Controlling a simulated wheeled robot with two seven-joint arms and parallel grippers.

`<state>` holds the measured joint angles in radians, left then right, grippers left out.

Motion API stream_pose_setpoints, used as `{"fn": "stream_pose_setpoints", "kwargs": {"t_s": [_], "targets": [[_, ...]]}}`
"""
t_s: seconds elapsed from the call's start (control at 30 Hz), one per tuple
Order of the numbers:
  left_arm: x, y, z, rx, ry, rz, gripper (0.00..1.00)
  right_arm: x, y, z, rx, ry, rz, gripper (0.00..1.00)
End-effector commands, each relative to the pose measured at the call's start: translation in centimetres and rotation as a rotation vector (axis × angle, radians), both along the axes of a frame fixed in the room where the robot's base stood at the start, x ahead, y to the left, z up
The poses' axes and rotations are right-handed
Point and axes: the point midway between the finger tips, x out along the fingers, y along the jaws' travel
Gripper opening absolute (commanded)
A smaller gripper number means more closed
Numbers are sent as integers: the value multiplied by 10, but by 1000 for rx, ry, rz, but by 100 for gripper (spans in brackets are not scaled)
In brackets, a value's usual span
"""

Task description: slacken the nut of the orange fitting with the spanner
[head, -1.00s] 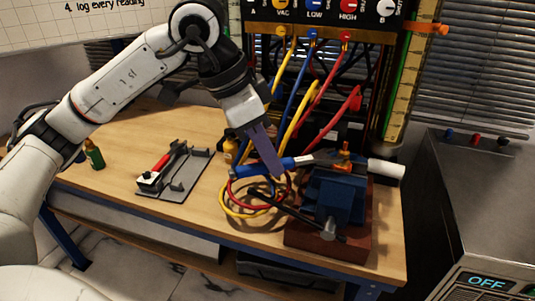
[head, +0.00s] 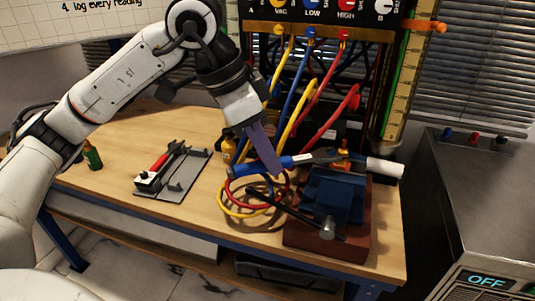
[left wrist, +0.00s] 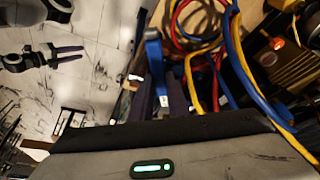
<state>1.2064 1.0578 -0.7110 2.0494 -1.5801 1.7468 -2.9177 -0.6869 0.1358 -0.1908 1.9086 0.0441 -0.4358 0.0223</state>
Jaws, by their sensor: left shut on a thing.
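The orange fitting (head: 343,147) stands above the blue vise (head: 335,195) in the head view, partly hidden behind the spanner. My left gripper (head: 271,167) is shut on the blue handle of the spanner (head: 300,160), which lies roughly level and points right. The grey spanner head is at the fitting; I cannot tell whether its jaws are around the nut. My right gripper (left wrist: 70,54) appears open and empty over the floor.
Yellow, red and blue hoses (head: 250,205) coil beside the vise and rise to the gauge panel (head: 320,15). A white cylinder (head: 385,168) sticks out right of the fitting. A grey tray (head: 180,180) holds a red-handled tool. A green bottle (head: 93,157) stands at left.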

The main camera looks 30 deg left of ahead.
Motion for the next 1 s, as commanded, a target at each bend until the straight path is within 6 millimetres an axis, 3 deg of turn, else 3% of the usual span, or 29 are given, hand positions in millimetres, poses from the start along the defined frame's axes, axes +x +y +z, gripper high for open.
{"fn": "stream_pose_setpoints", "kwargs": {"t_s": [1.0], "targets": [[11, -9, 1, -2, -1, 1, 0, 0, 0, 4, 0, -1, 0, 39]]}}
